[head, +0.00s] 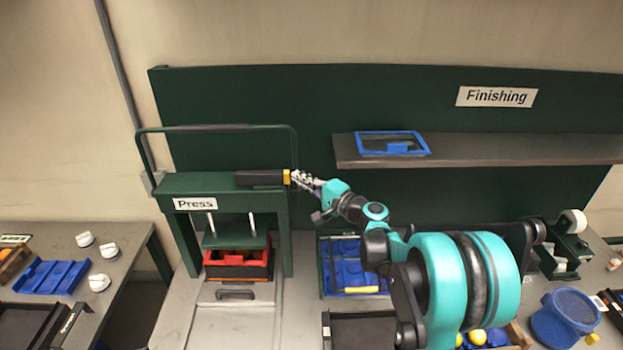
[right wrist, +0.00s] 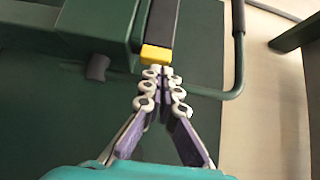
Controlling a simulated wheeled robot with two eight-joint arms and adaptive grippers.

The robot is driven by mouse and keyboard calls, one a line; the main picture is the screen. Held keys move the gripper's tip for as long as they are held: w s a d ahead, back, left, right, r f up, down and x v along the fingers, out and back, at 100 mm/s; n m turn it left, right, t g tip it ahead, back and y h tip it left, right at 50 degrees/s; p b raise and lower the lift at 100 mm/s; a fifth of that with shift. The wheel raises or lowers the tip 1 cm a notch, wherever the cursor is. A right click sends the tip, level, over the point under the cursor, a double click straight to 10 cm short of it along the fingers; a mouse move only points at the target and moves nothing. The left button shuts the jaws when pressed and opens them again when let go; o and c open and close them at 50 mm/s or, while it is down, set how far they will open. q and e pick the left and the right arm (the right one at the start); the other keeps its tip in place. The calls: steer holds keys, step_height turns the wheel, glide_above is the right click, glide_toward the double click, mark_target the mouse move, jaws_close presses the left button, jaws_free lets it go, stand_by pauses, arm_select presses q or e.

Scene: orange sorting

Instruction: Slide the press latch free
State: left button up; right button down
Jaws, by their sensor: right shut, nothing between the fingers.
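The green press (head: 214,225) stands on the bench at left centre, with a "Press" label on its front. The press latch is a black bar with a yellow end (head: 262,178) on top of the press. It also shows in the right wrist view, its yellow end (right wrist: 156,54) right at my fingertips. My right gripper (head: 293,178) is shut and empty, its tips at the yellow end. I cannot tell whether they touch it. My left gripper is not in view.
A green tube handle (head: 215,128) arches over the press. A shelf (head: 480,150) with a blue frame (head: 393,143) is at the back right. A blue tray (head: 352,272) lies right of the press. A blue round basket (head: 566,318) stands at the lower right.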

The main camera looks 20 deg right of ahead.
steer(key=shift+w, duration=0.1)
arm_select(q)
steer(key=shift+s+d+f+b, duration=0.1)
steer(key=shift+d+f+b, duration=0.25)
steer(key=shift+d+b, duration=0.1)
arm_select(e)
steer(key=shift+w+a, duration=0.1)
steer(key=shift+a, duration=0.8)
